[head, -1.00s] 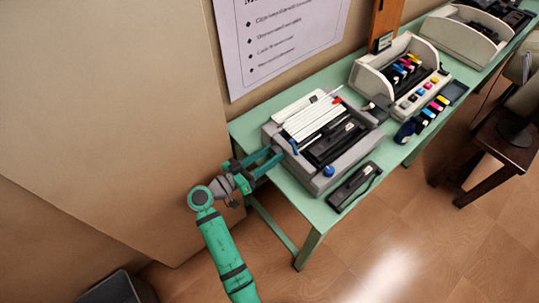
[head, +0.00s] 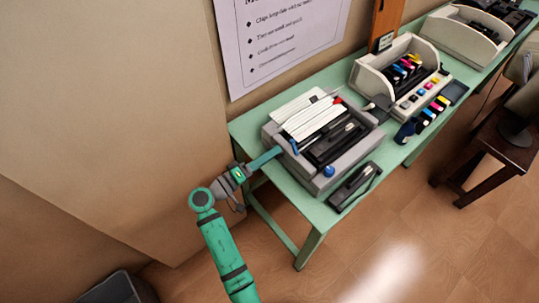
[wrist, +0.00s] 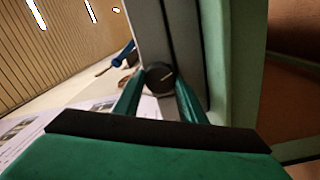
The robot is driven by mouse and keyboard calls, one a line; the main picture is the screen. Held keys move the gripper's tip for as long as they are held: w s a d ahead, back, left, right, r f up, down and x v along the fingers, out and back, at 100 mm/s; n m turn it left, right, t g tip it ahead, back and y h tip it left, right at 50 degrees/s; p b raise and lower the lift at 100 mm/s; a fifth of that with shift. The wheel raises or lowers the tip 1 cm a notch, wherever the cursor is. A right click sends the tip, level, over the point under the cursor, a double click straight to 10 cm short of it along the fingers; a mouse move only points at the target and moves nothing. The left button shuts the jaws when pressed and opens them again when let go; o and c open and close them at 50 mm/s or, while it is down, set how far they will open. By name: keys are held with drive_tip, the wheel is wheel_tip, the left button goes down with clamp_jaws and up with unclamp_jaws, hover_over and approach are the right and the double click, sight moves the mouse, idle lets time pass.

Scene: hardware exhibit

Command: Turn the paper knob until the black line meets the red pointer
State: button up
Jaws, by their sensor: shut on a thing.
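The grey printer-like machine (head: 362,138) sits on the green table, with white paper (head: 316,118) across its top and a small red part (head: 337,100), likely the pointer, at the paper's far end. I cannot make out the black line for certain. My gripper (head: 277,153) reaches the machine's left side. In the wrist view, the dark round knob (wrist: 160,76) with a pale mark on its face sits between the two green fingers of my gripper (wrist: 161,84), which are shut on it. In the head view the knob is hidden by the fingers.
The green table (head: 245,133) runs to the upper right. A black device (head: 353,187) lies in front of the machine. A cream open printer (head: 400,75) with coloured cartridges stands farther along. The wall is close on the left; a dark stool (head: 490,150) stands at right.

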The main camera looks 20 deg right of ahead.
drive_tip(key=shift+n, duration=0.6)
drive_tip(key=o, duration=1.1)
drive_tip(key=shift+a, duration=0.1)
drive_tip(key=v, duration=1)
drive_tip(key=shift+s+a, duration=0.15)
drive_tip(key=shift+a, duration=0.2)
drive_tip(key=shift+f, duration=0.1)
